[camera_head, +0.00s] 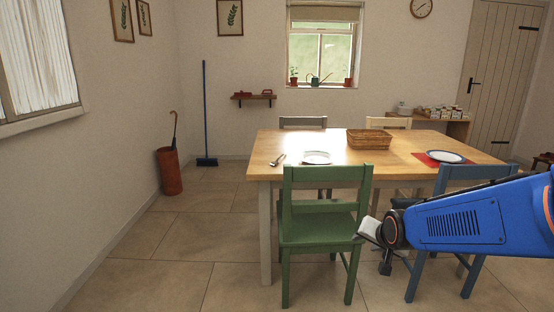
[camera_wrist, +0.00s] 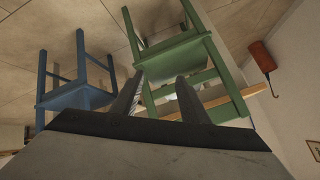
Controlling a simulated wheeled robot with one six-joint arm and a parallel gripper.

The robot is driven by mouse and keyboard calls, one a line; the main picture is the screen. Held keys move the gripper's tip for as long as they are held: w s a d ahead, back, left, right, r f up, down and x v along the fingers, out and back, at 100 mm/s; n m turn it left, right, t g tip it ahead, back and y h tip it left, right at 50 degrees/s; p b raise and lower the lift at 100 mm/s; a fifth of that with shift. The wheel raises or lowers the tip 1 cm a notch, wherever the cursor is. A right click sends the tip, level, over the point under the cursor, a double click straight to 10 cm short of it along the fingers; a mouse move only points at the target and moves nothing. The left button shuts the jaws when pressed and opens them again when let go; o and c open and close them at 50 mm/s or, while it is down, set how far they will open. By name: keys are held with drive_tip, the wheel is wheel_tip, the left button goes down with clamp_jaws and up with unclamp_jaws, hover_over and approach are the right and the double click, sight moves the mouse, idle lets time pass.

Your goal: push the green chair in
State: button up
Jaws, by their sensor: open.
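The green chair (camera_head: 318,230) stands at the near side of the wooden table (camera_head: 270,160), its back toward me. Its seat shows between the back and the table's front edge, so it stands partly out from the table. In the wrist view the green chair (camera_wrist: 180,52) appears upside down beyond the fingers. My gripper (camera_head: 369,231) is just right of the chair in the head view, near seat height. In the wrist view my gripper (camera_wrist: 160,84) has its two fingers apart with nothing between them. Whether it touches the chair cannot be told.
A blue chair (camera_head: 466,172) stands to the right, partly hidden by my arm. Plates (camera_head: 317,158), cutlery and a basket (camera_head: 369,139) are on the table. A red umbrella stand (camera_head: 169,172) and a broom (camera_head: 205,110) are at the left. The floor left of the table is clear.

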drive_tip(key=s+d+r+n+g, duration=0.1)
drive_tip(key=s+n+g, duration=0.1)
drive_tip(key=s, duration=1.2)
drive_tip(key=s+d+r+n+g, duration=0.1)
drive_tip(key=s+r+n+g, duration=0.1)
drive_tip(key=s, duration=1.3)
drive_tip(key=shift+r+n, duration=0.15)
drive_tip(key=shift+n, duration=0.75)
drive_tip(key=shift+s, duration=0.1)
